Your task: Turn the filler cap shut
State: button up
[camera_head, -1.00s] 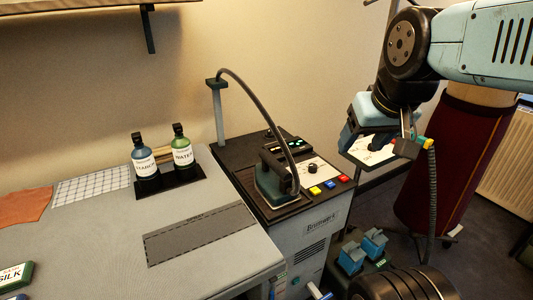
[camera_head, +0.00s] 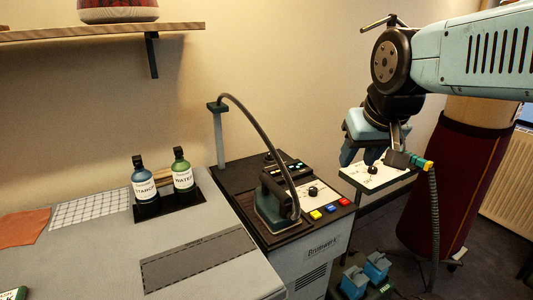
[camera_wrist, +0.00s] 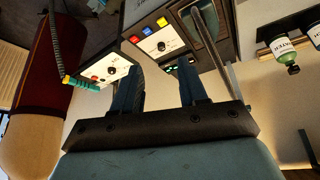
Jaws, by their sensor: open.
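My gripper (camera_head: 362,158) is open and empty at the right in the head view, pointing down over a white panel (camera_head: 384,178). In the wrist view my two dark fingers (camera_wrist: 160,75) stand apart with nothing between them. The steam station (camera_head: 320,246) stands left of my gripper, with an iron (camera_head: 270,205) on its top. A small dark round part (camera_head: 269,157) at the back of the station top may be the filler cap; I cannot tell for sure, nor how far it is turned. My gripper is apart from it.
A grey hose (camera_head: 283,135) arches over the iron from a post (camera_head: 218,140). Two bottles (camera_head: 145,185) stand in a black holder on the ironing table (camera_head: 90,265). A maroon-covered dress form (camera_head: 455,185) stands at right.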

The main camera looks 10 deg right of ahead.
jog(key=w+a+r+m+h, duration=0.1)
jog(key=w+r, duration=0.2)
jog(key=w, duration=1.1)
jog(key=m+g, duration=0.1)
jog(key=m, duration=0.2)
send_over(269, 153)
jog(key=s+a, duration=0.2)
jog(key=s, duration=0.3)
notch_tip(269, 153, down, 18)
jog(key=shift+h, duration=0.3)
jog(key=x, duration=1.3)
jog(key=shift+s+f, duration=0.25)
jog(key=shift+s, duration=0.05)
jog(key=shift+g, duration=0.3)
grip_shut()
